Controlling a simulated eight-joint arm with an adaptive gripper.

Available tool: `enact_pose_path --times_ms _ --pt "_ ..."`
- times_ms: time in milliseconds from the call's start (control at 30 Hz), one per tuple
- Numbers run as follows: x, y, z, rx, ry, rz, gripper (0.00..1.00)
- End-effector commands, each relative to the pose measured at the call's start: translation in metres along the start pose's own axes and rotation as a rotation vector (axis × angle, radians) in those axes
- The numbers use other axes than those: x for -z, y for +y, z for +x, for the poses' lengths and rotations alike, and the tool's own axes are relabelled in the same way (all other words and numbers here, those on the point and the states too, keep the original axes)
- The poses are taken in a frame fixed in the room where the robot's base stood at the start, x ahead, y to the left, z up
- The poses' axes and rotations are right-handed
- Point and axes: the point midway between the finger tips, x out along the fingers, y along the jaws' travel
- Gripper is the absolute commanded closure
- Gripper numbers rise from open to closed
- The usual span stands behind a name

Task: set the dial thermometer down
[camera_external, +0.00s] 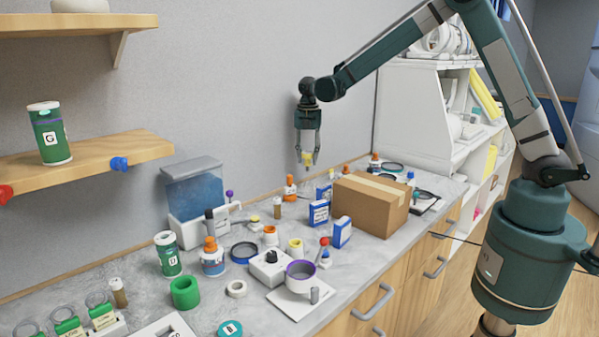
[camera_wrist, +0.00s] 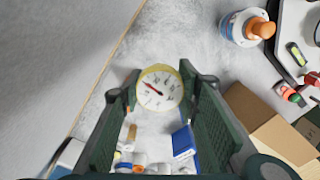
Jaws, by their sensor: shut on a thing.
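The dial thermometer (camera_wrist: 160,88) has a round white face with a yellow rim and a red needle. In the wrist view it sits between the two fingers of my gripper (camera_wrist: 157,100), which is shut on it. In the external view my gripper (camera_external: 308,160) points down above the back of the counter, and the thermometer shows as a small yellow piece (camera_external: 307,158) at its fingertips. It is held in the air, apart from the counter (camera_wrist: 185,40). The thermometer's stem is hidden.
A cardboard box (camera_external: 370,204) stands right of the gripper, with blue-and-white boxes (camera_external: 319,213) in front. An orange-capped bottle (camera_external: 290,188) is just below left; it may be the one in the wrist view (camera_wrist: 246,27). Several jars and a blue-sided container (camera_external: 195,195) fill the left.

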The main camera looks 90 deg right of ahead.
Motion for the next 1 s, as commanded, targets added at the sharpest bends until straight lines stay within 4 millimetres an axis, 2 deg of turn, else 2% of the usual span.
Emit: enact_pose_path --times_ms 200,600,767,1000 --pt "-0.013 -0.003 0.001 0.000 0.000 0.001 0.82" --pt "-0.012 -0.003 0.004 0.000 0.000 0.000 0.82" --pt "-0.012 -0.003 0.018 0.000 0.000 0.000 0.82" --pt "-0.012 -0.003 0.051 0.000 0.000 0.000 0.82"
